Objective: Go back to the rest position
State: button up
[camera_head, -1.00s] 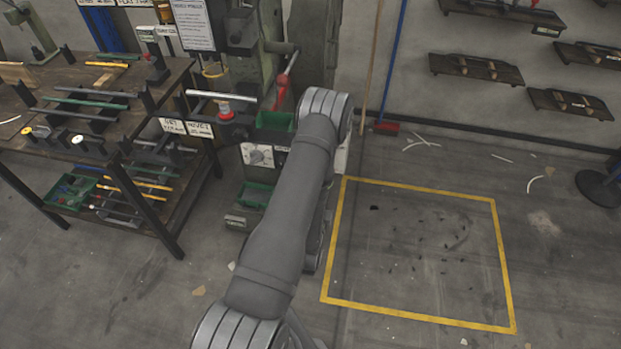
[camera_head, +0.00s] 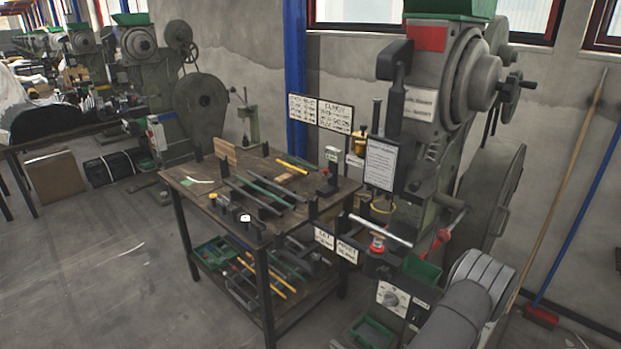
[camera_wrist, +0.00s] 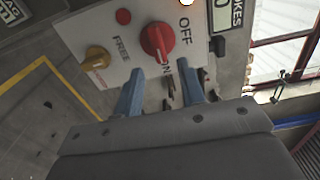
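My gripper (camera_wrist: 161,88) shows in the wrist view as two blue fingers held apart, with nothing gripped between them. Beyond the fingertips is a white control panel (camera_wrist: 118,62). It carries a red rotary knob (camera_wrist: 157,40) by the words OFF and ON, a yellow knob (camera_wrist: 97,57) and a small red button (camera_wrist: 123,16). The fingers are close below the red knob; I cannot tell if they touch the panel. In the head view my grey arm reaches in at the lower right, and my gripper is out of sight there.
A rivet press (camera_head: 440,110) stands behind my arm, with a metal bar (camera_head: 380,230) at its front. A wooden bench (camera_head: 190,182) with rods and fixtures stands to its left. A broom (camera_head: 541,316) leans at the right wall. Floor at the lower left is clear.

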jog(key=x, duration=0.5)
jog(key=shift+w+d, duration=0.1)
jog(key=v, duration=1.8)
jog(key=w+d+n, duration=0.7)
jog(key=w+d, duration=0.5)
jog(key=w, duration=0.1)
jog(key=shift+d+r+n, duration=0.25)
jog(key=shift+r+n, duration=0.15)
jog(key=shift+r, duration=0.05)
